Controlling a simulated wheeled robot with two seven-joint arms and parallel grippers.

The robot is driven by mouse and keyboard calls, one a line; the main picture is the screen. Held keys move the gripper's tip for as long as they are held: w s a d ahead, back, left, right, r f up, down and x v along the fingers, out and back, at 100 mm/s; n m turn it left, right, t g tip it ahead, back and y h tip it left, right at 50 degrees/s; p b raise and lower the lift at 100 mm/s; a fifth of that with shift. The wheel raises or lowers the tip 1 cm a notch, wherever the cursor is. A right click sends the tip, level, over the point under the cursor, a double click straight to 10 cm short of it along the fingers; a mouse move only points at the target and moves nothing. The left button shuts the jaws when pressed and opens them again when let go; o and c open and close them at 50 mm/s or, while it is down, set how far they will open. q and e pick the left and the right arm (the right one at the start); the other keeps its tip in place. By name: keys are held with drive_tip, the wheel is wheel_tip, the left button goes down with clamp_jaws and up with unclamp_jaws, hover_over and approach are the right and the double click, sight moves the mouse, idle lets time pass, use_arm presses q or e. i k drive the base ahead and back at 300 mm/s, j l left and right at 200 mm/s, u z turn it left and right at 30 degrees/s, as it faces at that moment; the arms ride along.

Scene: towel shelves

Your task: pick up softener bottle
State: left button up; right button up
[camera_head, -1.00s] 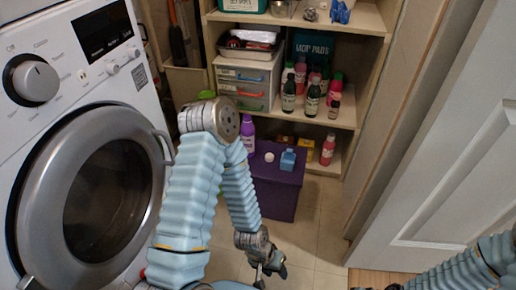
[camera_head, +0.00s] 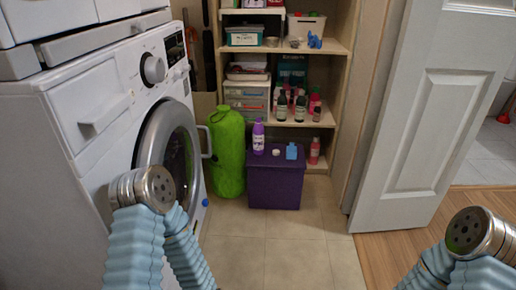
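A purple bottle (camera_head: 258,137) stands upright on the left part of the lid of a purple box (camera_head: 275,188). I take it for the softener bottle, but its label is too small to read. My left arm's elbow and forearm show at the lower left, and part of my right arm shows at the lower right. Both grippers are below the picture, well away from the purple bottle.
A washing machine (camera_head: 95,150) with a round door fills the left. A green bag (camera_head: 228,155) stands between it and the purple box. Wooden shelves (camera_head: 335,60) with several bottles stand behind. A white door (camera_head: 425,120) is on the right. The tiled floor (camera_head: 285,245) in front is clear.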

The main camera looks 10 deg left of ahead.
sight(259, 130)
drive_tip(key=k+j+u, duration=0.3)
drive_tip(key=k, duration=0.2)
drive_tip(key=i+l+u, duration=0.15)
drive_tip(key=i+u, duration=0.2)
drive_tip(key=i+l+u, duration=0.2)
drive_tip(key=u, duration=0.2)
drive_tip(key=i+l+u, duration=0.2)
drive_tip(key=l+u, duration=0.15)
